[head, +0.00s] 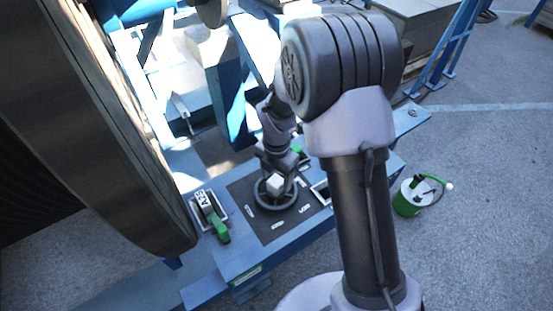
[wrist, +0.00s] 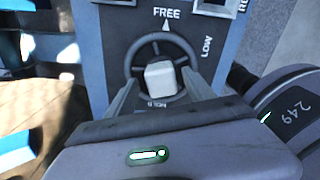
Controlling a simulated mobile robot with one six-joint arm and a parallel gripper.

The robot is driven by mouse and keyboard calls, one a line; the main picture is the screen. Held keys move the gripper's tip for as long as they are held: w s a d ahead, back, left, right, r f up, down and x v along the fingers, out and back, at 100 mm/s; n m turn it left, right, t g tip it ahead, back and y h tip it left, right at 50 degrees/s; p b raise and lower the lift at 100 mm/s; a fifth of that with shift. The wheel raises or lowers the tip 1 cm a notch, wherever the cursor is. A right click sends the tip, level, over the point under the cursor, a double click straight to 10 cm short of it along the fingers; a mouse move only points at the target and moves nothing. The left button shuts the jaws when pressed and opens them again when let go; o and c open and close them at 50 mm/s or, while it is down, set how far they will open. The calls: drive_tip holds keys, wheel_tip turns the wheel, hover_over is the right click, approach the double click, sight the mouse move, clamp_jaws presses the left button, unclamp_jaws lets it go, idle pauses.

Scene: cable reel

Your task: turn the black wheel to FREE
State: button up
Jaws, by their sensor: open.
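The black wheel (wrist: 161,38) lies on a dark panel (wrist: 117,25) in the wrist view, with spokes and a pale grey block (wrist: 160,77) at its middle. The word FREE (wrist: 166,12) is above it with a white triangle below the word. LOW (wrist: 206,47) is to the right; a label below is partly hidden. My gripper (wrist: 160,86) is open, one finger on each side of the block; I cannot tell whether they touch it. The head view shows the wheel (head: 274,206) below my wrist, partly covered by it.
A large reel (head: 95,130) stands at the left. A green canister (head: 408,201) is on the ground at the right. Open pavement lies beyond.

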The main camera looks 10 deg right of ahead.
sight(280, 198)
wheel_tip(280, 198, up, 15)
drive_tip(key=p, duration=0.1)
drive_tip(key=shift+p, duration=0.3)
drive_tip(key=s+f+m+t+b, duration=0.2)
drive_tip(key=s+f+m+b, duration=0.2)
drive_tip(key=s+m+b, duration=0.3)
drive_tip(key=s+f+m+t+y+b, duration=0.1)
drive_tip(key=s+f+m+b, duration=0.4)
drive_tip(key=m+b, duration=0.6)
drive_tip(key=s+f+m+t+y+b, duration=0.1)
drive_tip(key=s+f+m+t+b, duration=0.1)
drive_tip(key=s+f+m+b, duration=0.3)
drive_tip(key=s+m+b, duration=0.4)
drive_tip(key=m, duration=0.3)
drive_tip(key=shift+s+d+m+t, duration=0.15)
drive_tip(key=shift+d+m+t, duration=0.15)
drive_tip(key=shift+t, duration=0.1)
